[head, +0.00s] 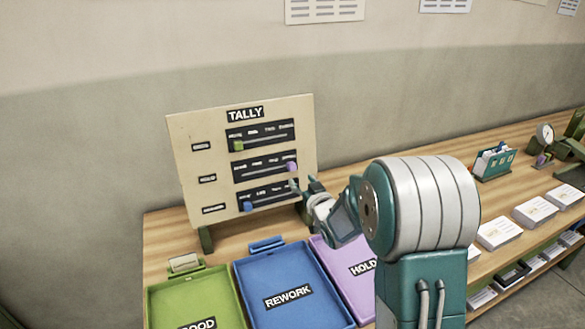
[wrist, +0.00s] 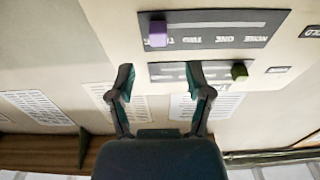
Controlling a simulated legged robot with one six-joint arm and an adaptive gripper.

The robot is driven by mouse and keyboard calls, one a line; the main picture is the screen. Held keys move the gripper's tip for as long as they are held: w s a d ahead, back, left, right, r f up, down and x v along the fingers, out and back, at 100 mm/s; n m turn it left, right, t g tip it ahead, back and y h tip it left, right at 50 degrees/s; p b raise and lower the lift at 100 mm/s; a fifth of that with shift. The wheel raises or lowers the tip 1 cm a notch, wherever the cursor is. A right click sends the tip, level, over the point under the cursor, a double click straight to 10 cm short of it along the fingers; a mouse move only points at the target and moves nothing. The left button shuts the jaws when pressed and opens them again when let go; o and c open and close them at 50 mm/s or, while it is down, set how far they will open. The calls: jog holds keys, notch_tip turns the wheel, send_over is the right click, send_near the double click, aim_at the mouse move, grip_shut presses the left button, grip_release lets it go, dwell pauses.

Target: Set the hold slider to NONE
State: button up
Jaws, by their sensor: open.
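The TALLY board (head: 188,150) stands upright with three dark slider tracks. The purple knob (head: 292,167) is at the right end of the middle track in the head view. The wrist view is turned over: there the purple knob (wrist: 158,33) is at the left end of its track, with NONE at the far right end. My gripper (head: 303,184) is in front of the board's lower right part, a little below the purple knob. In the wrist view my gripper (wrist: 160,78) is open and empty, and the knob lies beyond the fingertips, not between them.
The green knob (head: 238,146) is at the left of the top track and the blue knob (head: 248,206) at the left of the bottom track. Green (head: 152,305), blue (head: 241,290) and purple (head: 322,247) trays lie below. A card holder (head: 493,163) stands right.

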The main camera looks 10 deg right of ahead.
aim_at(293, 168)
jog(key=w, duration=0.2)
jog(key=w+a, duration=0.1)
jog(key=w, duration=0.4)
jog(key=shift+w+a, duration=0.15)
jog(key=shift+w, duration=0.1)
grip_shut()
